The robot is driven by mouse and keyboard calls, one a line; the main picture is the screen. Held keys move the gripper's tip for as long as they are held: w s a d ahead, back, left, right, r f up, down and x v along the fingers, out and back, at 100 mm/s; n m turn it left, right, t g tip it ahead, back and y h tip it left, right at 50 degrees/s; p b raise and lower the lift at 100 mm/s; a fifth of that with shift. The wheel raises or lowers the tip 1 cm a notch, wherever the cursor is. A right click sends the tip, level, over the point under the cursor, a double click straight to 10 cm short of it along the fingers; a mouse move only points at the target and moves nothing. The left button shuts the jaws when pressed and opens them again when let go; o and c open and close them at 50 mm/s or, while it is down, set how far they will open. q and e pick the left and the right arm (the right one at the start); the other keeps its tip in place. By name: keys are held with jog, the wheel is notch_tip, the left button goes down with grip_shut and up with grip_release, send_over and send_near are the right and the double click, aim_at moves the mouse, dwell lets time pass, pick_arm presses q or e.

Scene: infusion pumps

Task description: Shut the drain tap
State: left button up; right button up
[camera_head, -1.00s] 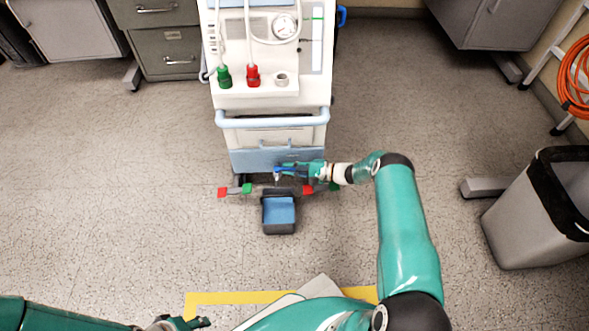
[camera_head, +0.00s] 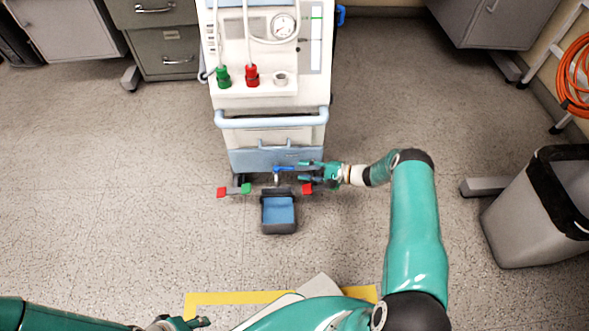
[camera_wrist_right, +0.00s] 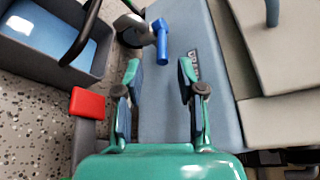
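The drain tap has a blue lever (camera_head: 285,169) at the low front of the white machine. The lever lies sideways, pointing right toward my right gripper; it also shows in the right wrist view (camera_wrist_right: 161,42). The tap's grey body (camera_wrist_right: 133,30) is beside it there. My right gripper (camera_head: 304,172) is just right of the lever. In the wrist view its fingers (camera_wrist_right: 160,76) are apart and empty, with the lever's end just beyond the tips, not touching. My left gripper (camera_head: 188,323) is at the bottom edge, partly cut off; its opening is unclear.
A dark bin with a blue inside (camera_head: 279,212) stands on the floor below the tap. Red-and-green-tipped feet (camera_head: 222,191) stick out at the machine's base. A light blue handrail (camera_head: 271,119) crosses above. A grey waste bin (camera_head: 522,223) stands right. Floor on the left is clear.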

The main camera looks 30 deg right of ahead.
jog(key=v, duration=0.6)
jog(key=shift+s+d, duration=0.1)
jog(key=shift+s, duration=0.05)
